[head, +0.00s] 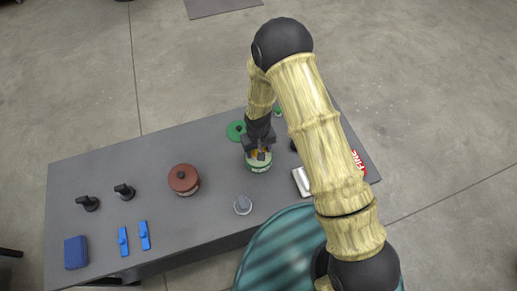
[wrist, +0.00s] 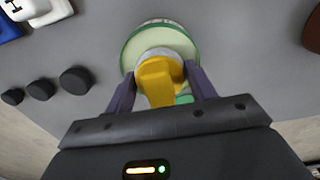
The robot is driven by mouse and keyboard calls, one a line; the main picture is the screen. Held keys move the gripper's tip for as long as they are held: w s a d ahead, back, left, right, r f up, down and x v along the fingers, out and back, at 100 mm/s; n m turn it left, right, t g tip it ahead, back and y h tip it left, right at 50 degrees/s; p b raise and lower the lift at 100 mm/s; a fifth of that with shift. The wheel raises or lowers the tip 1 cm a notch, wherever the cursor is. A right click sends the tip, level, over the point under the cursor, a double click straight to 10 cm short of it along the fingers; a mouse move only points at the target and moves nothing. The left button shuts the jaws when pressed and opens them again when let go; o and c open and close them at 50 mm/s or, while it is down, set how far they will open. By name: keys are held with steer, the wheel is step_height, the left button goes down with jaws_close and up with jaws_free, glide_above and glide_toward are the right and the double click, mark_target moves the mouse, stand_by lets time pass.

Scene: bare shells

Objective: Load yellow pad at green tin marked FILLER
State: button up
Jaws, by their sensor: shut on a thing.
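The green tin (head: 259,166) stands open on the grey table, with a pale band around its side. Its label is too small to read. In the wrist view the tin (wrist: 133,48) shows its green rim and pale inside. My gripper (head: 258,151) points down over the tin. Its two fingers (wrist: 160,82) are shut on the yellow pad (wrist: 157,78), which has a pale grey part at its far end. The pad's far end overlaps the tin's mouth; I cannot tell whether it touches the contents.
A green lid (head: 236,130) lies behind the tin. A red-brown lidded tin (head: 184,180) stands left, a grey knobbed piece (head: 243,205) in front. Black-handled tools (head: 124,191), blue tools (head: 123,241) and a blue block (head: 76,252) are farther left. A white piece (head: 302,181) lies right.

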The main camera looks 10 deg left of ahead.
steer(key=shift+f, duration=0.4)
stand_by(1.5)
steer(key=shift+r, duration=0.1)
steer(key=shift+r+p, duration=2.15)
steer(key=shift+r, duration=1.35)
steer(key=w+d+m, duration=0.3)
steer(key=d, duration=1)
steer(key=w+d+m, duration=0.3)
steer(key=w+d, duration=0.1)
steer(key=d, duration=0.8)
steer(key=shift+w+d+r, duration=0.2)
steer(key=shift+d+r, duration=0.1)
steer(key=shift+d, duration=0.05)
